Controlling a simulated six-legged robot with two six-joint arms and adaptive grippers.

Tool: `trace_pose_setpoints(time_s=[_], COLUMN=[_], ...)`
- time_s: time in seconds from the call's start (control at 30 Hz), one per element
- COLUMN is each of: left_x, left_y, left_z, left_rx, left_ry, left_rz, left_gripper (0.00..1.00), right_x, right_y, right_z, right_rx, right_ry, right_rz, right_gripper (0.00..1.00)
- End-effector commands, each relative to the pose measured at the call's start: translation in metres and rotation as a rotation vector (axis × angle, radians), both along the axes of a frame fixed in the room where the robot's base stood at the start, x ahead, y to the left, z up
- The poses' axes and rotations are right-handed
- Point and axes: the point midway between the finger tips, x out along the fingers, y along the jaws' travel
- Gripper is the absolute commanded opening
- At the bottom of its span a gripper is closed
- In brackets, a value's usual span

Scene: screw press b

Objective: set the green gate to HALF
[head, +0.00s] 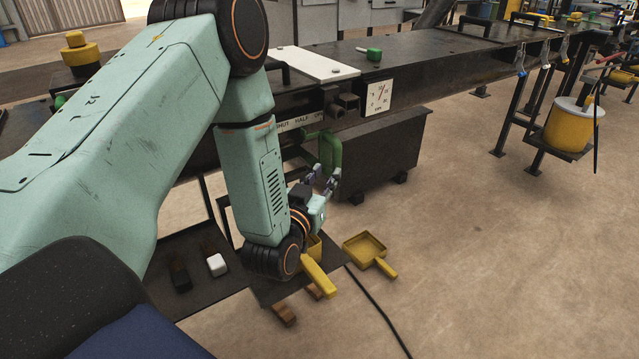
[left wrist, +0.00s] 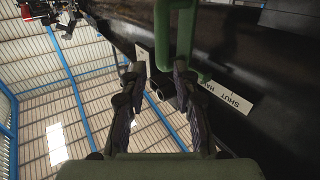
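The green gate handle (head: 330,152) hangs at the front of the dark press beam, below the right part of a white label strip (head: 300,121) reading SHUT, HALF and a partly hidden third word. I cannot tell which mark the gate stands at. My left gripper (head: 322,182) is at the lower end of the handle. In the left wrist view the left gripper (left wrist: 158,72) has its fingers apart; the green handle (left wrist: 175,25) comes down by the right fingertip. I cannot tell whether they touch. The label also shows there (left wrist: 228,98). My right gripper is not in view.
A white gauge (head: 379,96) is right of the label, and a small green knob (head: 374,54) lies on the beam. A dark bin (head: 385,152) stands beneath. Open floor lies to the right.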

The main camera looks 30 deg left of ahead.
Motion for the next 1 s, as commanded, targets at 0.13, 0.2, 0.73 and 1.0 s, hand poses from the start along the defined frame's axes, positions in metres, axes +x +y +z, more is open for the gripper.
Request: trace_pose_setpoints(time_s=[0.13, 0.2, 0.73, 1.0], left_x=[-0.018, -0.022, -0.025, -0.025], left_y=[-0.004, -0.004, -0.005, -0.005], left_z=[-0.001, 0.0, 0.0, 0.0], left_rx=[0.0, 0.0, 0.0, 0.0], left_ry=[0.002, 0.001, 0.0, 0.0], left_rz=[0.0, 0.0, -0.001, -0.001], left_gripper=[0.3, 0.3, 0.3, 0.3], right_x=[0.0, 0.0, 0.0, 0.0], right_y=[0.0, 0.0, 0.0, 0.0], right_z=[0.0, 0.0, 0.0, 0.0], right_rx=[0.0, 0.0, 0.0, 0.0], right_ry=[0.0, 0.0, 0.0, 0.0], right_rz=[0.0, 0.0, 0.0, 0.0], right_gripper=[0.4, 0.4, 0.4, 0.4])
